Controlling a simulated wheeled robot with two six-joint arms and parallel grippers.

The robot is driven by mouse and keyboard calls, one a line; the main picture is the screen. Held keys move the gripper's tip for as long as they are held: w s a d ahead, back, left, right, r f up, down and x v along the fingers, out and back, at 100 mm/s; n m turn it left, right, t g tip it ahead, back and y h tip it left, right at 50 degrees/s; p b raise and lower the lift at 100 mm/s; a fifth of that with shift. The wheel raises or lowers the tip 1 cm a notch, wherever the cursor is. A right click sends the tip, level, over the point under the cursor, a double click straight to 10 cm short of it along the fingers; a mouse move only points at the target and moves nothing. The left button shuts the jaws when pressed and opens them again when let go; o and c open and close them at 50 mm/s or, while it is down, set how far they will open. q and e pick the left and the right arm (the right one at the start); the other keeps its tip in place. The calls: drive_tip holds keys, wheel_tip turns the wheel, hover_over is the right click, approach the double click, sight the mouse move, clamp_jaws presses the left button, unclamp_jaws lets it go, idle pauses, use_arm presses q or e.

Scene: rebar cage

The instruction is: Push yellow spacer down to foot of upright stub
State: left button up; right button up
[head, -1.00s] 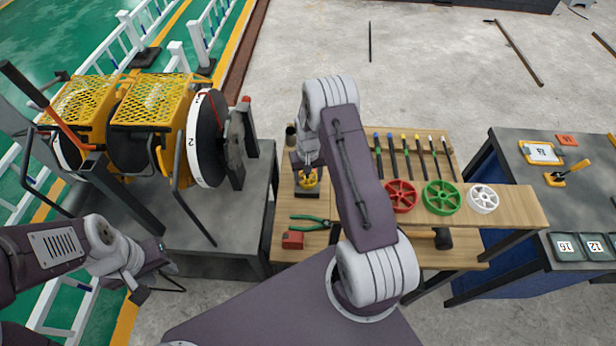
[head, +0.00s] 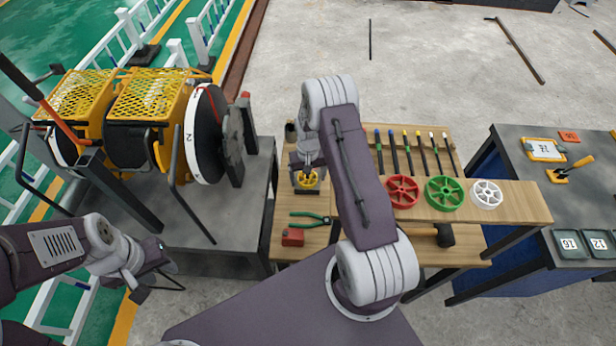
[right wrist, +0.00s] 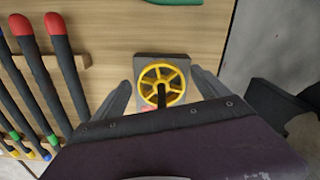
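The yellow spacer (head: 307,180), a spoked wheel, is around the dark upright stub (right wrist: 161,95) on a grey block (right wrist: 149,57) on the wooden bench. It also shows in the right wrist view (right wrist: 151,72). How high it sits on the stub is hard to tell. My right gripper (head: 308,168) is over the block. In the right wrist view its fingers (right wrist: 160,82) are spread, one on each side of the spacer, with visible gaps. My left gripper (head: 143,293) hangs at the lower left, away from the bench; its fingers are too small to read.
Red (head: 403,191), green (head: 444,193) and white (head: 487,194) wheels lie on a raised board to the right. Several dark-handled tools are racked behind. Green-handled pliers (head: 308,219) and a red block (head: 292,237) lie in front. A yellow reel machine (head: 150,97) stands left.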

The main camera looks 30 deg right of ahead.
sight(308, 180)
drive_tip(key=shift+r, duration=0.15)
wheel_tip(308, 180, up, 9)
drive_tip(key=b, duration=0.2)
drive_tip(key=shift+a+f, duration=0.1)
drive_tip(key=shift+f, duration=0.1)
idle(0.6)
